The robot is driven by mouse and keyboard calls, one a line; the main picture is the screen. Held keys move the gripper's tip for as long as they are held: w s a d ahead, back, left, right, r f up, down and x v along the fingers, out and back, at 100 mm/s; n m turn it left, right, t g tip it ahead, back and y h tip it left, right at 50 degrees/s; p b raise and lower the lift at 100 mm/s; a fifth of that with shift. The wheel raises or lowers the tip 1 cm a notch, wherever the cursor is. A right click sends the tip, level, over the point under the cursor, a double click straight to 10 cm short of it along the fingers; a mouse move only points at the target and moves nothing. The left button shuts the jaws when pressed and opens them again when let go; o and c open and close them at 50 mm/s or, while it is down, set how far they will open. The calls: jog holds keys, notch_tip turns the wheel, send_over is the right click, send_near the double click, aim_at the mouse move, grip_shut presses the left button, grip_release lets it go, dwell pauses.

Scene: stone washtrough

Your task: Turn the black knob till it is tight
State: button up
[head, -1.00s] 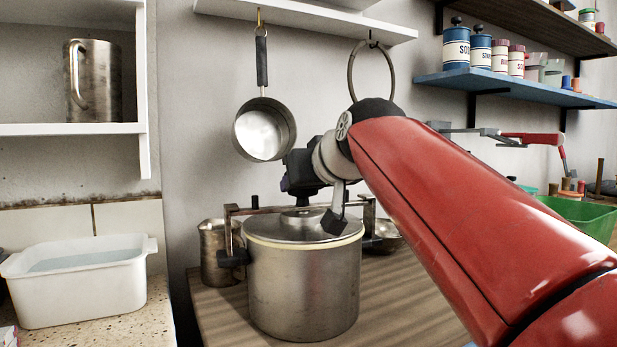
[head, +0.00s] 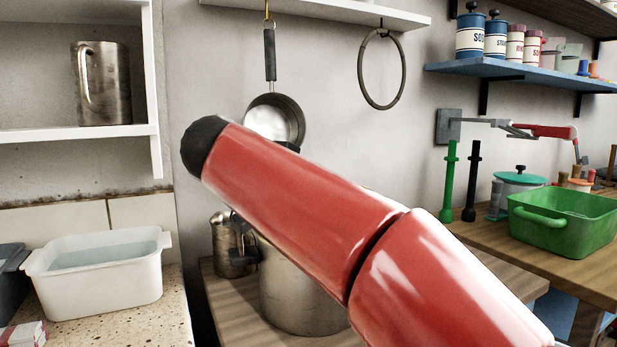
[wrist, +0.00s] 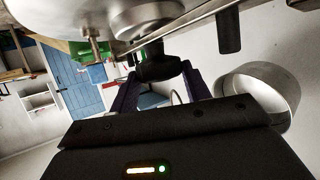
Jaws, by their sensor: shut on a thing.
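In the wrist view the black knob (wrist: 158,65) sits under a round metal collar, between the two dark fingers of my gripper (wrist: 158,82). The gripper is shut on the knob. In the head view my red arm hides the gripper, the knob and the top of the steel pot. The pot's lower body (head: 298,298) shows below my arm, standing on the wooden counter. A metal bar (wrist: 190,28) with a black handle-like piece (wrist: 229,32) runs beside the knob in the wrist view.
A metal jug (head: 230,250) stands left of the pot. A saucepan (head: 273,122) and a ring (head: 362,75) hang on the wall behind. A white basin (head: 95,275) is at left. A green tub (head: 565,220) and two upright posts (head: 472,180) are at right.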

jog(key=m+g+h, duration=0.2)
jog(key=shift+w+a+f+m, duration=0.2)
jog(key=shift+a+m, duration=0.2)
jog(key=shift+w+m+g+h, duration=0.2)
jog(key=shift+m+g+h, duration=1.1)
jog(key=shift+m+g, duration=0.8)
jog(key=shift+o, duration=0.2)
jog(key=shift+g, duration=0.3)
jog(key=o, duration=1)
jog(key=shift+c, duration=0.2)
jog(key=shift+d+r, duration=0.1)
jog(key=shift+d+r, duration=0.1)
